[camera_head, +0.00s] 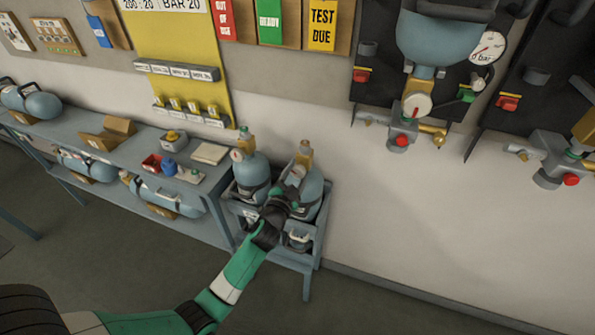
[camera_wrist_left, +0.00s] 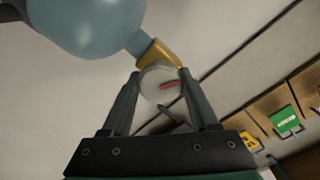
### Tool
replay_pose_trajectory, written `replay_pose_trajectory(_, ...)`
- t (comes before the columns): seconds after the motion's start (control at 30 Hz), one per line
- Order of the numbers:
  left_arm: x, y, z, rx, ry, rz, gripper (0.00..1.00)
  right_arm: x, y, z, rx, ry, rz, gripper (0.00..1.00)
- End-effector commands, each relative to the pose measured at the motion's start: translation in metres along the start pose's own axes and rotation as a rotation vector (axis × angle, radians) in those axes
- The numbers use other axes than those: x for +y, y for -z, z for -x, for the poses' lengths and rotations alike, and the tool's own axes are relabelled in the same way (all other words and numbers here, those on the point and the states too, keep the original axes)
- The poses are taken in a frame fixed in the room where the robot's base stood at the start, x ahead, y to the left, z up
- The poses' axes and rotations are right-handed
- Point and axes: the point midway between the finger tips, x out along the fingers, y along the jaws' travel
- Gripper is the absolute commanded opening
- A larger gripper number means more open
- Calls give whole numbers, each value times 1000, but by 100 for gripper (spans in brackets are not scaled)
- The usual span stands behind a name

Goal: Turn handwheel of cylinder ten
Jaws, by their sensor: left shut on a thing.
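Two blue-grey cylinders with yellow-brass valves stand in a low rack: a left one (camera_head: 250,172) and a right one (camera_head: 312,188). My left gripper (camera_head: 290,192) is in front of the right cylinder and partly covers it. In the left wrist view, the gripper (camera_wrist_left: 161,77) has its fingers on either side of a pale round part (camera_wrist_left: 153,82) with a red mark, beside a yellow valve body (camera_wrist_left: 158,55). A blue cylinder (camera_wrist_left: 88,22) fills the upper left there. No cylinder number is legible, and I cannot tell whether the round part is a handwheel or a gauge face.
A blue-grey bench (camera_head: 95,155) with lying cylinders and small items stands left of the rack (camera_head: 305,258). Wall panels with a gauge (camera_head: 488,47) and valves hang at the upper right. The floor in front (camera_head: 400,318) is clear.

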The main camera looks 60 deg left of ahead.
Motion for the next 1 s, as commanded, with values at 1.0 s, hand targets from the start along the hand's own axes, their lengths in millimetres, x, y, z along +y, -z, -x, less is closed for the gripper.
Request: replay_pose_trajectory(1.0, 0, 1, 0, 1, 0, -931, 5, 0, 17, -18, 0, 0, 0, 90)
